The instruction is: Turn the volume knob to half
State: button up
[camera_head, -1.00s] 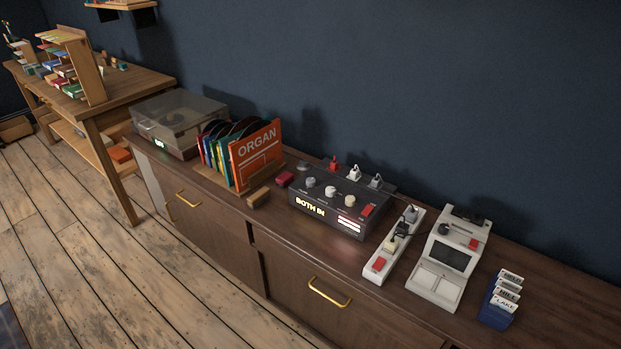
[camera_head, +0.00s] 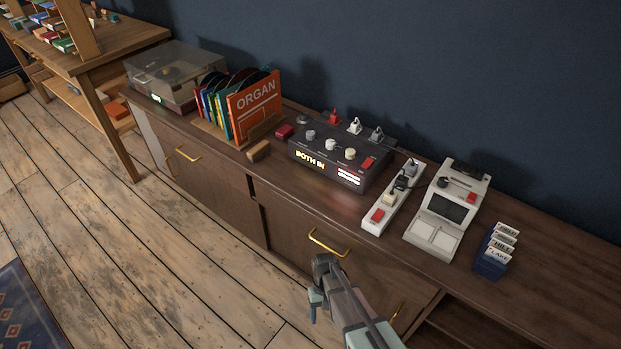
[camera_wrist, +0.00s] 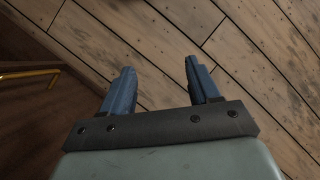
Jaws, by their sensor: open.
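A dark box with a lit "BOTH IN" display (camera_head: 325,164) stands on the long brown sideboard. Three round knobs sit on its top: a grey left knob (camera_head: 310,135), a pale middle knob (camera_head: 331,145) and a pale right knob (camera_head: 350,153). Their labels are too small to read, so I cannot tell which one is the volume knob. My gripper (camera_head: 318,300) is in front of the sideboard, below and apart from the box. In the wrist view its two blue fingers (camera_wrist: 162,82) are apart, with nothing between them and the wooden floor beyond.
Plugs stand behind the knobs, including a red plug (camera_head: 334,117). A white power strip (camera_head: 378,216) and a grey viewer device (camera_head: 417,237) stand to the right. Records with an orange "ORGAN" sleeve (camera_head: 254,108) stand left. A gold drawer handle (camera_head: 327,244) juts out near my gripper.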

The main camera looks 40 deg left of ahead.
jog(key=a+r+n, duration=0.1)
jog(key=a+r, duration=0.2)
jog(key=a, duration=0.5)
jog(key=a+r+n, duration=0.1)
jog(key=a+r, duration=0.1)
jog(key=a, duration=0.7)
jog(key=w+a+r+n+g+y, duration=0.1)
jog(key=w+a+r+n+y, duration=0.1)
jog(key=w+a+r, duration=0.55)
jog(key=w+a+r+n+g+y, duration=0.1)
jog(key=w+a+r+n+y, duration=0.1)
jog(key=a+r, duration=1)
notch_tip(320, 180, up, 27)
jog(key=n+t, duration=0.4)
jog(key=t, duration=0.3)
send_over(310, 133)
jog(key=shift+h, duration=0.3)
notch_tip(310, 133, down, 14)
jog(key=shift+w+r, duration=0.1)
jog(key=c, duration=1)
